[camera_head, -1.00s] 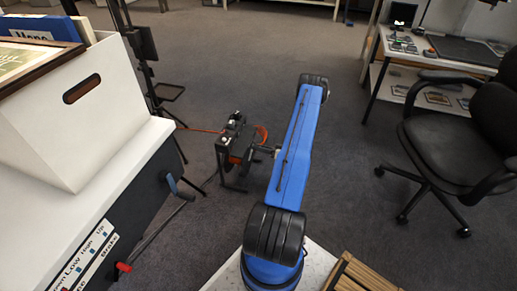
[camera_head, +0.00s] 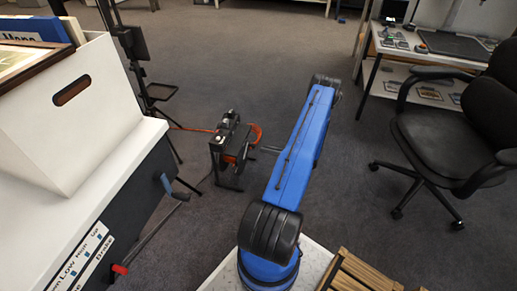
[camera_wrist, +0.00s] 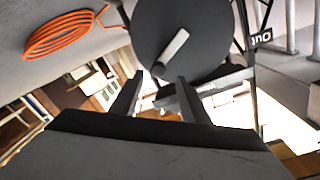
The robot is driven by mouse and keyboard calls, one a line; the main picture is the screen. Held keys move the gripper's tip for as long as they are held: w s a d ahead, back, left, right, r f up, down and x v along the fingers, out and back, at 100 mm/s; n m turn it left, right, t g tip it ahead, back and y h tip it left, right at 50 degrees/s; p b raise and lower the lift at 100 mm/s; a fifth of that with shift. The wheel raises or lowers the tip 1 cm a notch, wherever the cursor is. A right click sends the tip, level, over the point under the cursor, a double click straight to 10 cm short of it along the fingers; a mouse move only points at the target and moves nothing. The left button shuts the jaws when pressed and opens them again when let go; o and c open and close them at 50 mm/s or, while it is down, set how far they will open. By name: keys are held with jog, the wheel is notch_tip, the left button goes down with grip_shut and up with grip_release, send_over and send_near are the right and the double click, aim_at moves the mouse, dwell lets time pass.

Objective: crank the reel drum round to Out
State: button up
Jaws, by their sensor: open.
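The cable reel (camera_head: 229,152), a dark frame with orange cable, stands on the carpet left of my blue arm in the head view. In the wrist view its grey drum disc (camera_wrist: 205,30) fills the upper middle. A pale crank arm (camera_wrist: 174,46) lies across the disc, with a darker knob at its lower end. A label reading Out (camera_wrist: 261,39) appears tilted and turned over, right of the disc. My gripper (camera_wrist: 158,88) is open and empty, with fingers apart just below the knob. The arm hides the gripper in the head view.
A white box (camera_head: 70,110) stands on a table with a lever panel at left. A black office chair (camera_head: 445,140) and a desk are at right. Wooden slats (camera_head: 355,272) lie at the bottom. An orange cable coil (camera_wrist: 65,34) shows in the wrist view. Carpet beyond the reel is clear.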

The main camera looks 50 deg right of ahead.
jog(key=v, duration=0.9)
dwell(0.3)
